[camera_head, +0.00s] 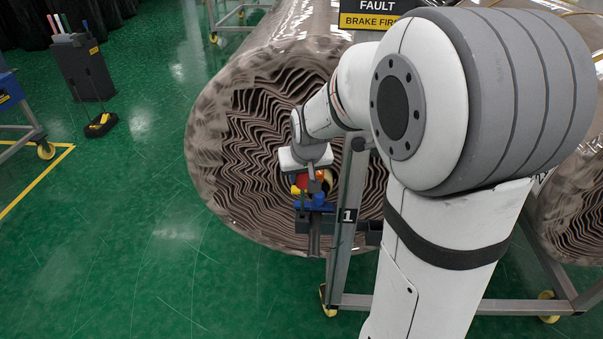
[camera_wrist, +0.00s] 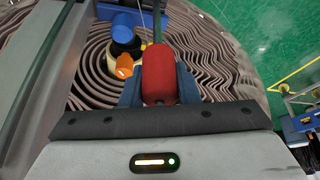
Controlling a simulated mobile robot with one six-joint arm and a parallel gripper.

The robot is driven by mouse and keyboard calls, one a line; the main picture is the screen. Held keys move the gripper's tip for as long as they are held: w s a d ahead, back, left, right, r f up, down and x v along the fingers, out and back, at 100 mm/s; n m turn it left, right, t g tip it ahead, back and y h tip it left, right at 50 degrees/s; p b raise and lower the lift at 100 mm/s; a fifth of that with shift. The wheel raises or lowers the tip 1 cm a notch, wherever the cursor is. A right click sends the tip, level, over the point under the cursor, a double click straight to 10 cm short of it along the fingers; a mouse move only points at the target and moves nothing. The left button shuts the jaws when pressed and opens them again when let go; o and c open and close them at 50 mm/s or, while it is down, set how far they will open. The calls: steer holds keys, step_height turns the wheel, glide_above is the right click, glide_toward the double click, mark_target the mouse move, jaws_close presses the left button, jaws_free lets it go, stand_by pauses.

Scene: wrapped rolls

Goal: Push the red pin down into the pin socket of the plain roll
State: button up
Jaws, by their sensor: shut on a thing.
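The red pin (camera_wrist: 158,73) fills the space between the dark fingers of my gripper (camera_wrist: 159,92) in the wrist view. My gripper is shut on it. In the head view my gripper (camera_head: 314,187) is in front of the wavy layered end of a wrapped roll (camera_head: 255,120), near its core, and a bit of red shows beside it. A blue knob (camera_wrist: 123,27) and an orange piece (camera_wrist: 124,66) are just left of the pin in the wrist view. The pin's far end and any socket under it are hidden, so I cannot tell whether it is seated.
A grey metal frame with a "1" label (camera_head: 348,215) stands close right of my gripper. A black and yellow "FAULT" sign (camera_head: 372,14) is above. A dark bin with rods (camera_head: 85,70) stands far left.

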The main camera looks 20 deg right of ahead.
mark_target(304, 180)
steer(key=shift+f+b, duration=1.9)
steer(key=shift+f, duration=0.6)
steer(key=o, duration=1.1)
steer(key=p+v, duration=0.1)
steer(key=v, duration=0.7)
steer(key=shift+f, duration=0.1)
steer(key=s+r+g+p, duration=0.1)
steer(key=s+r+p, duration=0.3)
steer(key=s, duration=0.5)
steer(key=s+r+g+p, duration=0.1)
steer(key=s+r+p, duration=0.3)
steer(key=s, duration=0.5)
steer(key=shift+s+a+p, duration=0.25)
steer(key=shift+s+p, duration=0.1)
steer(key=shift+p, duration=0.3)
